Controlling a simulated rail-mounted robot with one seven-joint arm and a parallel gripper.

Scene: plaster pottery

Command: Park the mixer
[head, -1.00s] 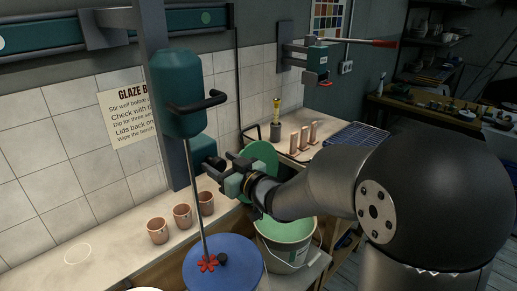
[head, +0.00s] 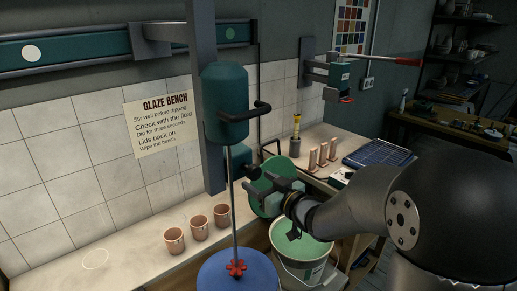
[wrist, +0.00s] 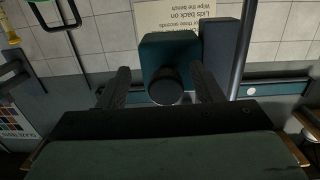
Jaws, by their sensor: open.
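The mixer has a teal motor head (head: 225,104) with a black side handle, on a grey column (head: 203,60) hung from a wall rail (head: 85,50). Its thin shaft (head: 234,210) ends in a red impeller (head: 236,268), which appears above or in front of a blue lid (head: 225,278). The rail carries a white dot (head: 31,52) and a green dot (head: 230,34); the column's carriage is between them. My gripper (head: 258,178) is open beside the mixer. In the wrist view its fingers (wrist: 162,85) stand either side of a dark round knob (wrist: 165,86) on a teal block; contact is unclear.
Three copper cups (head: 198,228) stand on the bench left of the shaft. A green-filled bucket (head: 300,250) and a green disc (head: 270,192) are near my wrist. A wall device with a red-tipped lever (head: 385,60), copper pieces and a blue rack (head: 380,154) are to the right.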

